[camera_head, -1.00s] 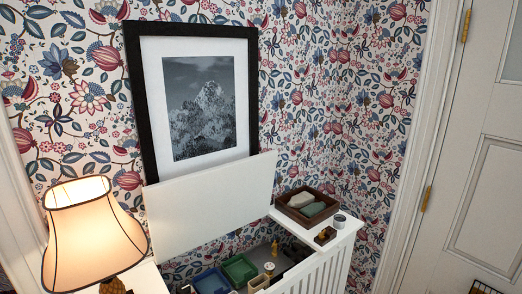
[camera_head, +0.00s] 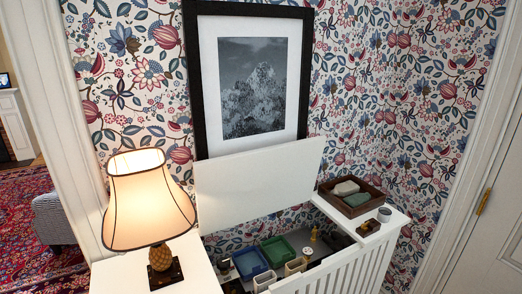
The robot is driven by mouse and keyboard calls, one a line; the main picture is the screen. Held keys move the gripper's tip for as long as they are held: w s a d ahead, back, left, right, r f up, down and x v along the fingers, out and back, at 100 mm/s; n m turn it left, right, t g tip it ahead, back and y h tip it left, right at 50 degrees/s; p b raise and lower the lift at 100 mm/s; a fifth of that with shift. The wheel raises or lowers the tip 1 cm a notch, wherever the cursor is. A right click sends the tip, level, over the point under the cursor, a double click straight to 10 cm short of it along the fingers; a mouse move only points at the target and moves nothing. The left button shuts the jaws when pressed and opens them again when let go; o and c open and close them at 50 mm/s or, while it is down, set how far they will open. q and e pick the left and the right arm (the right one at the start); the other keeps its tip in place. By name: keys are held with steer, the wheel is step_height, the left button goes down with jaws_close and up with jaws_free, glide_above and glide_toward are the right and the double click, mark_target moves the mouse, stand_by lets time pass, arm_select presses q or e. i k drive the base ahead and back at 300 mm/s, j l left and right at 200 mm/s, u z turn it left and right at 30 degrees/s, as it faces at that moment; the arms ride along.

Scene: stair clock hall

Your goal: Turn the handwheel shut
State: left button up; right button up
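A white slatted cabinet (camera_head: 345,268) stands against the wall with its white lid panel (camera_head: 258,183) raised. Inside it, a small pale round-topped piece (camera_head: 307,251) stands near a small brass-coloured upright piece (camera_head: 314,233). The pale piece may be the handwheel, but it is too small to tell, and I cannot tell how far it is turned. The cabinet's front wall hides the lower part of the inside. Neither of my grippers is in view.
Blue (camera_head: 249,263) and green (camera_head: 279,251) trays and pale containers lie inside the cabinet. On its right top are a brown tray (camera_head: 371,205), a grey cup (camera_head: 384,215) and a small wooden block (camera_head: 367,228). A lit lamp (camera_head: 149,205) stands at left. A framed picture (camera_head: 196,90) is behind.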

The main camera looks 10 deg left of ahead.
mark_target(223, 263)
steer(key=i+l+u, duration=0.15)
steer(key=u, duration=0.25)
steer(key=i+l+u, duration=0.2)
steer(key=u, duration=0.25)
steer(key=i+l+u, duration=0.25)
steer(key=u, duration=0.15)
steer(key=l, duration=0.1)
